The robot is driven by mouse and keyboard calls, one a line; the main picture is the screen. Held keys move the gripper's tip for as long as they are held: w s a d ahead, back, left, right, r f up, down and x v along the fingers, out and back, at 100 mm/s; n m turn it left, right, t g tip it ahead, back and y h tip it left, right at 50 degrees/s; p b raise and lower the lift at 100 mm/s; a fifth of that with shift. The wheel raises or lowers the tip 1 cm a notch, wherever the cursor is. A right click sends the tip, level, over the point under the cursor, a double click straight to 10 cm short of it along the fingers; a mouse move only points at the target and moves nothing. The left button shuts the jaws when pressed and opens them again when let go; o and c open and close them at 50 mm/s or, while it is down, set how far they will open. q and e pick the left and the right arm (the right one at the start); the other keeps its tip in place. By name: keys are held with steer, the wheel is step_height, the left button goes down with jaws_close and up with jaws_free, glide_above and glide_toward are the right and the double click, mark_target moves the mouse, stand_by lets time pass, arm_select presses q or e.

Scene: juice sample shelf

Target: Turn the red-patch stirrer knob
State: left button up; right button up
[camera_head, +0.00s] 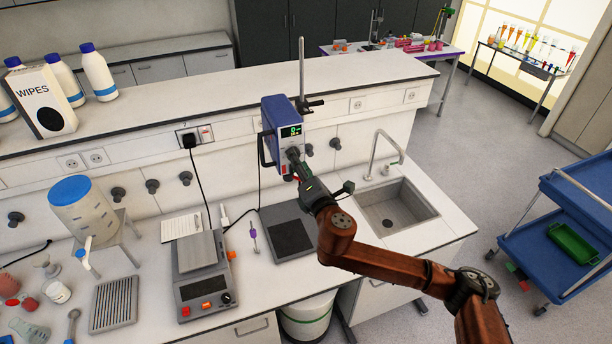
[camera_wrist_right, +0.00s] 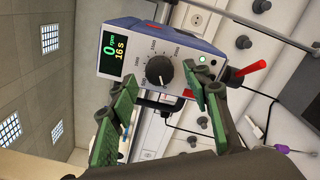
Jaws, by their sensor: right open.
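The stirrer is a blue box (camera_head: 279,115) with a light front panel, mounted on an upright rod, in the head view. In the right wrist view its panel (camera_wrist_right: 140,45) shows a green display (camera_wrist_right: 115,48) reading 0 rpm and 16 s. The black round knob (camera_wrist_right: 159,70) has a pale pointer line and a printed scale around it. My left gripper is not in view.
A red-ended black lever (camera_wrist_right: 250,72) sticks out beside the stirrer in the wrist view. A black plate (camera_head: 288,232) lies under the stirrer. A hotplate-like device (camera_head: 201,265) stands left, a sink (camera_head: 395,207) right. A blue cart (camera_head: 570,235) stands at far right.

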steer(key=v, duration=1)
steer(key=shift+r, duration=0.1)
